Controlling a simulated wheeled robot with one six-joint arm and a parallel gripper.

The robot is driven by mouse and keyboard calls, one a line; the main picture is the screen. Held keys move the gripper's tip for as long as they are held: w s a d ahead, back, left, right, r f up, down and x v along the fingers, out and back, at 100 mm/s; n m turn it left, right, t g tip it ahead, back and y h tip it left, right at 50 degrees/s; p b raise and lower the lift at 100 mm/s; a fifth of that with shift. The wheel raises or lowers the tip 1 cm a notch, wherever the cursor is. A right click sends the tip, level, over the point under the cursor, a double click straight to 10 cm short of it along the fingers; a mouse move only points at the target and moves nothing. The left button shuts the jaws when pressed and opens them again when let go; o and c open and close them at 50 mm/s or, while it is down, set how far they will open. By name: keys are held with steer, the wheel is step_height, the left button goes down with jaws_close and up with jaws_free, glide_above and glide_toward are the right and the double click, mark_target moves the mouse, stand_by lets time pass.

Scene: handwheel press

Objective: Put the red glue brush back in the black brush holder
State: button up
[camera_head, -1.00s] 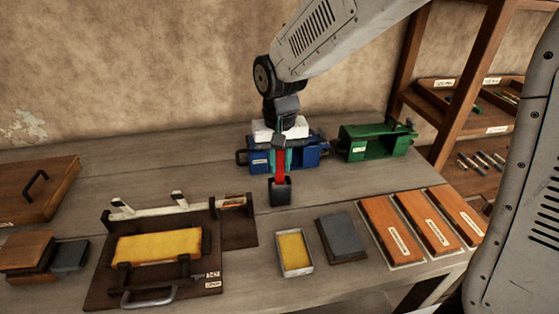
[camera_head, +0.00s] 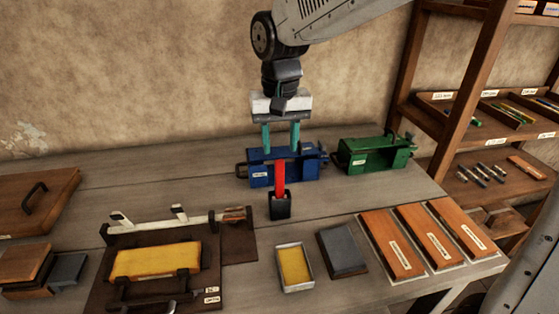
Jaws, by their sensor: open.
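The red glue brush (camera_head: 280,178) stands upright with its lower end inside the black brush holder (camera_head: 280,207) on the bench. Its bristles are hidden in the holder. My gripper (camera_head: 280,150) is above the brush, pointing down. Its two teal fingers are spread apart, with the tips just above the top of the red handle, and nothing is between them.
A blue vise-like press (camera_head: 313,168) stands close behind the brush, and a green one (camera_head: 375,154) is to its right. In front lie a yellow-filled tray (camera_head: 294,268), a grey block (camera_head: 343,251) and a dark fixture with a yellow block (camera_head: 156,261). Bench space left of the holder is clear.

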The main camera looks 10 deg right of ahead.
steer(key=shift+r, duration=1.35)
steer(key=s+d+r, duration=0.3)
steer(key=s+d, duration=0.8)
steer(key=s, duration=0.1)
steer(key=s+d+f, duration=0.2)
steer(key=s, duration=0.4)
steer(key=s+d+f+t, duration=0.1)
steer(key=s+d+f, duration=0.1)
steer(key=s, duration=0.4)
steer(key=shift+s+d+f, duration=0.15)
steer(key=shift+d+f, duration=0.05)
steer(key=shift+d, duration=0.55)
